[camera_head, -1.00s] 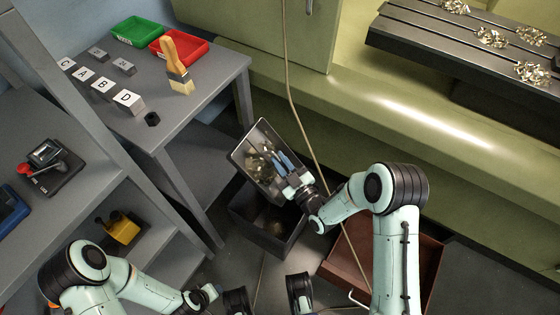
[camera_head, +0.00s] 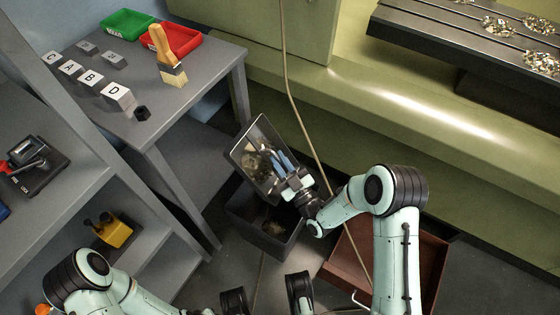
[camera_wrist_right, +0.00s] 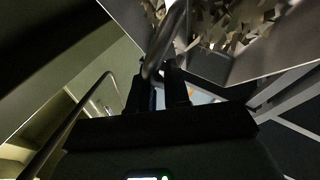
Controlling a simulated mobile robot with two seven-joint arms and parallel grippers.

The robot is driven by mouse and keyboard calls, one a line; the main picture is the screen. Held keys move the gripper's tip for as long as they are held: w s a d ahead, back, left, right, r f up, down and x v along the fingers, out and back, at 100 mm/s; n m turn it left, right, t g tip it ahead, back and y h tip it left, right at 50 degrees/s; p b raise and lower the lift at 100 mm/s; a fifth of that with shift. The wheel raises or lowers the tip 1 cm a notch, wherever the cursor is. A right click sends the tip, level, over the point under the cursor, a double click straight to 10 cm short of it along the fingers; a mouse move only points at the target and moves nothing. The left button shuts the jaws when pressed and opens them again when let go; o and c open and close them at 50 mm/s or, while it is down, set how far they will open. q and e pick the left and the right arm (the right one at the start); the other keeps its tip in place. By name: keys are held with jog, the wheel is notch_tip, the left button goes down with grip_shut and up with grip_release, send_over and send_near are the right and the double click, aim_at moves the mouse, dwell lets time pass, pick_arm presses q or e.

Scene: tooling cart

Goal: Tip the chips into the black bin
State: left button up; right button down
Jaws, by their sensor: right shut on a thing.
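The pan (camera_head: 266,132) is a grey metal tray, held steeply tilted above the black bin (camera_head: 255,236). My right gripper (camera_head: 291,178) is shut on the pan's bar handle (camera_wrist_right: 168,45). Chips (camera_head: 257,164) still show inside the pan, and pale curled chips (camera_wrist_right: 235,22) show there in the right wrist view. The bin stands on the floor directly below the pan, and some brownish material (camera_head: 270,223) shows dimly inside it.
A brown tray (camera_head: 430,262) stands on the floor right of the bin. A grey table (camera_head: 195,110) at left carries lettered blocks, a brush (camera_head: 172,60) and green and red trays. The green machine (camera_head: 400,110) stands behind, and a cable (camera_head: 290,80) hangs close by the pan.

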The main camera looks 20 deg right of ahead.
jog(key=shift+f+t+b, duration=0.4)
jog(key=shift+b, duration=0.35)
jog(key=shift+f+m, duration=0.35)
jog(key=shift+m, duration=0.05)
jog(key=shift+f+m+t, duration=0.4)
jog(key=shift+f+t, duration=0.05)
jog(key=shift+t, duration=0.25)
pick_arm(q)
jog(key=shift+s+a+f+g, duration=0.1)
jog(key=shift+s+f+g, duration=0.25)
jog(key=shift+s, duration=0.5)
jog(key=shift+s+a+f+g, duration=0.1)
jog(key=shift+s+f+g, duration=0.15)
jog(key=shift+s+f, duration=0.4)
pick_arm(e)
jog(key=shift+w+a+f+m+t+h, duration=0.1)
jog(key=shift+f+m+t+h, duration=0.15)
jog(key=shift+f+m+t, duration=0.35)
jog(key=shift+w+a+f+m+t+h, duration=0.1)
jog(key=shift+f+m+t+h, duration=0.15)
jog(key=shift+f+m+t, duration=0.4)
pick_arm(q)
jog(key=shift+s+r, duration=0.15)
jog(key=shift+r, duration=0.1)
pick_arm(e)
jog(key=shift+r, duration=0.15)
